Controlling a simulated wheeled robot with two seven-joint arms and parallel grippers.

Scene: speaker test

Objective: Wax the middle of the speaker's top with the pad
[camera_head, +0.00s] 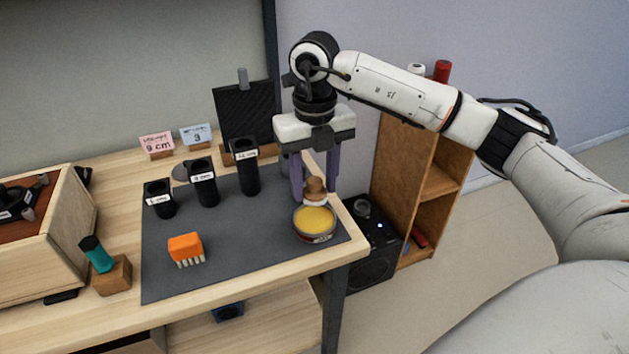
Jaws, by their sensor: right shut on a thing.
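My right gripper (315,190) is shut on the brown knob of a pad (316,200) with a pale underside. The pad is at the back rim of a round tin of yellow wax (314,222); I cannot tell whether it touches the wax. The tin stands on the dark mat near the table's right end. A black speaker-like box (369,271) with a round cone stands low beyond the table's right end. A wooden cabinet (45,250) with a reddish top and dark parts on it is at the left, cut by the frame. I cannot tell which is the speaker. My left gripper is out of view.
On the dark mat (240,280) stand several black labelled cylinders (204,184) and an orange brush (186,249). A teal-handled tool (97,254) rests in a wooden block. Small cards (156,145) and a black panel (245,115) stand behind. The mat's front middle is clear.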

